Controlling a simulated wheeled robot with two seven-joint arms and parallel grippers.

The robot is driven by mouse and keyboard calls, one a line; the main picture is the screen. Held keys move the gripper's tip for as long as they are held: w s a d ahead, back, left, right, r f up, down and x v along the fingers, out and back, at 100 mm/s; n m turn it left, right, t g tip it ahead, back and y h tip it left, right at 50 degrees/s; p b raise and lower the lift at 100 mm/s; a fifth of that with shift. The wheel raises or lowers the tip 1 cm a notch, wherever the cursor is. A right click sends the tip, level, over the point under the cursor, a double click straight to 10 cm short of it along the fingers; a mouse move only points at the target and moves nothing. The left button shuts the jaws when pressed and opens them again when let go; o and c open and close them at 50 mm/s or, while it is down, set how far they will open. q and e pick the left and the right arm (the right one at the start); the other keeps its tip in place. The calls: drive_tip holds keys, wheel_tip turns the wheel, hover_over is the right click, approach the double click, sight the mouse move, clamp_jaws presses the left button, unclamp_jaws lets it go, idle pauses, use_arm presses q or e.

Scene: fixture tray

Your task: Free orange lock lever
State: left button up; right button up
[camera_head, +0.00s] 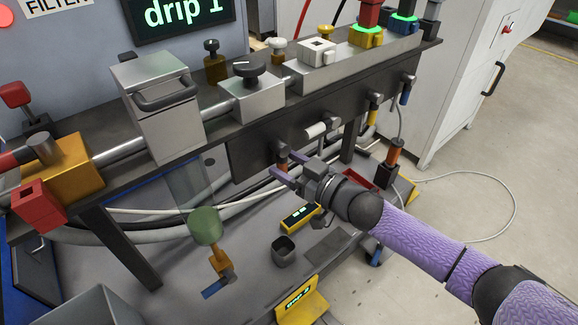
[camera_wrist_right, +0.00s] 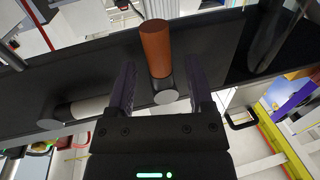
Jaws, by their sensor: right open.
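The orange lock lever (camera_head: 283,156) hangs down from its dark pivot on the front of the long dark panel. In the right wrist view the orange lever (camera_wrist_right: 156,48) is a short cylinder with a grey round pivot end. My right gripper (camera_head: 285,166) is open at the lever, and partly hides it in the head view. In the wrist view the fingers of the right gripper (camera_wrist_right: 160,75) stand on either side of the lever, with a visible gap on each side. My left gripper is not in view.
Beside it, a white lever (camera_head: 316,130) lies sideways; it also shows in the wrist view (camera_wrist_right: 88,107). Yellow (camera_head: 372,116) and blue (camera_head: 405,97) levers hang farther right. Pipework and valve blocks run along the top of the panel. Hoses and a dark cup (camera_head: 283,252) lie below.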

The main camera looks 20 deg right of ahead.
clamp_jaws()
idle(0.8)
idle(0.4)
